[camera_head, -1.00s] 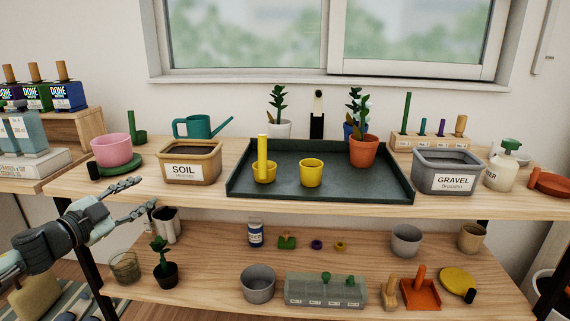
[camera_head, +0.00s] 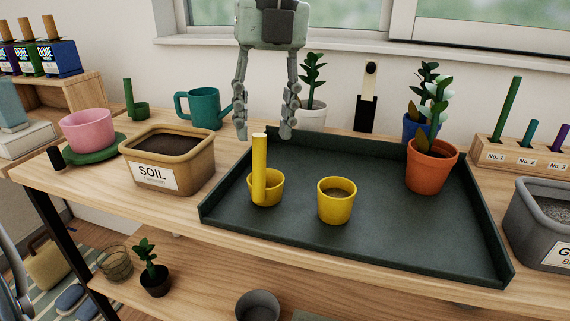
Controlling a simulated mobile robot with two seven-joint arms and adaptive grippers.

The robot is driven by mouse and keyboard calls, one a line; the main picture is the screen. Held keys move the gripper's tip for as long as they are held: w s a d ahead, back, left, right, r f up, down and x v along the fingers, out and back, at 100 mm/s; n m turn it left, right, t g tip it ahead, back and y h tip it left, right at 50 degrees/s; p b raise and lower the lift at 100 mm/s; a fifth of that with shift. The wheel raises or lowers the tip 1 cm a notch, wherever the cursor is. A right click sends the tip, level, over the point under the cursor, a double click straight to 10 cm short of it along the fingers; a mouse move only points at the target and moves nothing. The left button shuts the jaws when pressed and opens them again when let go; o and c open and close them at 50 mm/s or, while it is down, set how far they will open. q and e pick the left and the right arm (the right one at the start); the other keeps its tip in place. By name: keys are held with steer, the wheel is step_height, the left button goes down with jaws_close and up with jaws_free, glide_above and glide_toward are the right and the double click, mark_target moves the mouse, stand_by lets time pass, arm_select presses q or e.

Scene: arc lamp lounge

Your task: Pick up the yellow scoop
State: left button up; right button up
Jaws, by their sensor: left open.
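The yellow scoop (camera_head: 259,170) has a tall upright handle and a round cup. It stands in the left part of the dark tray (camera_head: 390,235). A yellow pot (camera_head: 337,203) filled with dark material stands just to its right. My left gripper (camera_head: 264,136) points down from above, its two fingers spread apart and empty. In the picture the top of the scoop's handle shows between the fingertips; I cannot tell whether it is within their depth. My right gripper is not in view.
The soil bin (camera_head: 190,170) stands left of the tray, with a teal watering can (camera_head: 205,107) behind it. An orange potted plant (camera_head: 430,168) is at the tray's right back. A gravel bin (camera_head: 540,225) is at far right. The tray's middle front is clear.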

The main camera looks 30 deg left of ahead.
mark_target(259, 164)
arm_select(q)
steer(key=f, duration=0.5)
steer(key=a+f, duration=0.1)
steer(key=f, duration=0.1)
steer(key=shift+s+f, duration=0.3)
steer(key=shift+c, duration=0.5)
jaws_close()
